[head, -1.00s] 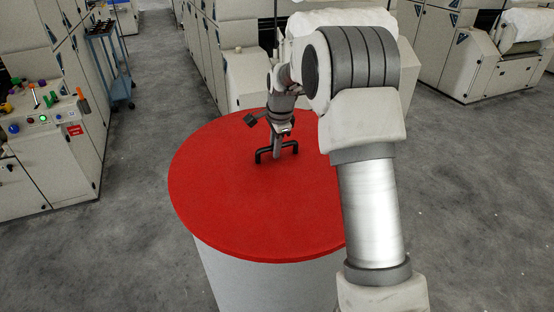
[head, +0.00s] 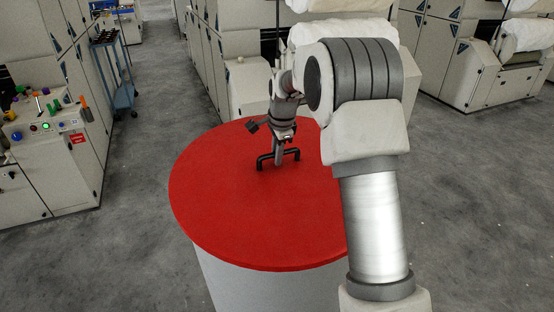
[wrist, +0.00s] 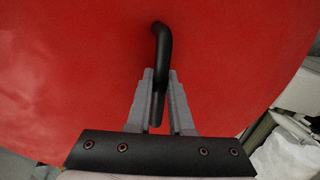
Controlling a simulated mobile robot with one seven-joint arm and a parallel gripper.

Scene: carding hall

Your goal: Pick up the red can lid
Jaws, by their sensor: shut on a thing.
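The red can lid (head: 250,215) is a large round disc lying on top of a pale grey can (head: 232,285) in the head view. A black bar handle (head: 265,163) stands up from its middle. My gripper (head: 278,163) is at the handle, with my arm reaching over the lid's right side and hiding part of it. In the wrist view the red lid (wrist: 75,70) fills most of the picture. There my gripper (wrist: 160,95) is shut on the black handle (wrist: 162,45), with one finger on each side of the bar.
Pale machine cabinets stand close behind the can. A control panel (head: 45,125) with coloured buttons is at the left, beside a blue trolley (head: 113,70). Another machine (head: 490,75) stands at the back right. Grey floor is open on both sides of the can.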

